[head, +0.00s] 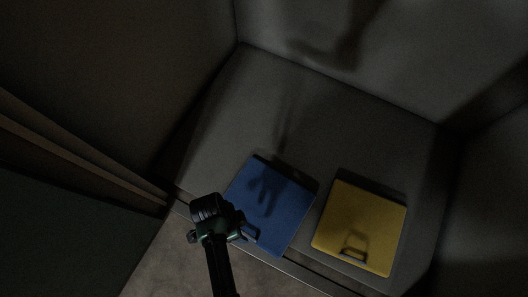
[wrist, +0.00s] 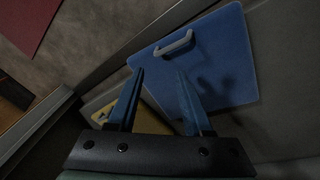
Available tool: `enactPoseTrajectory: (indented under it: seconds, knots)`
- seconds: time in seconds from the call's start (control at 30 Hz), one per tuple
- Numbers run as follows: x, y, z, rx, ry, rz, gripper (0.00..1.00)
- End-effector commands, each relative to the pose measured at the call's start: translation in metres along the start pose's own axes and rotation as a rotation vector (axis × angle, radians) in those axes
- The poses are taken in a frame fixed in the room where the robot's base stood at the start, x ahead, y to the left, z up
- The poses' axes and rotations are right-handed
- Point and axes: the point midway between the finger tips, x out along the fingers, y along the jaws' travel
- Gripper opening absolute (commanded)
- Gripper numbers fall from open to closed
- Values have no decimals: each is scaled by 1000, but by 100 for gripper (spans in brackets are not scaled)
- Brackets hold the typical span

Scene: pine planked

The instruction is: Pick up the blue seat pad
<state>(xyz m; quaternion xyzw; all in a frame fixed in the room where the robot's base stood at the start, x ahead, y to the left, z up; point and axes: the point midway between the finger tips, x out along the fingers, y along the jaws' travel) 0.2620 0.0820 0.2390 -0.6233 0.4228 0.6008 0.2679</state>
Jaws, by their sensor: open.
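The blue seat pad (head: 272,207) is a flat square lying on the grey seat. In the wrist view the blue seat pad (wrist: 215,62) fills the upper right, with a pale loop handle (wrist: 175,44) near its edge. My gripper (head: 244,231) is over the pad's left front edge in the head view. In the wrist view my gripper (wrist: 160,78) is open, its two fingers apart with nothing between them. The fingertips point toward the pad and sit short of the handle in the picture. The gap in depth is hard to judge.
A yellow pad (head: 362,225) with a handle lies to the right of the blue one on the grey seat (head: 290,110). Dark walls enclose the seat. A wooden ledge (head: 80,150) is at left. A red patch (wrist: 38,22) shows in the wrist view. Light is dim.

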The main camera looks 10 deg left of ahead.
Motion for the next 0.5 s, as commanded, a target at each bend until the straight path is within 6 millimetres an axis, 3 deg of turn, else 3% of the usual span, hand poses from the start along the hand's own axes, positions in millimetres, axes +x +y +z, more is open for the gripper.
enactPoseTrajectory:
  seconds: [0.3, 0.5]
  knots:
    - [6, -6, 13, 503, 163, 31, 50]
    - [6, -6, 15, 653, 213, 18, 50]
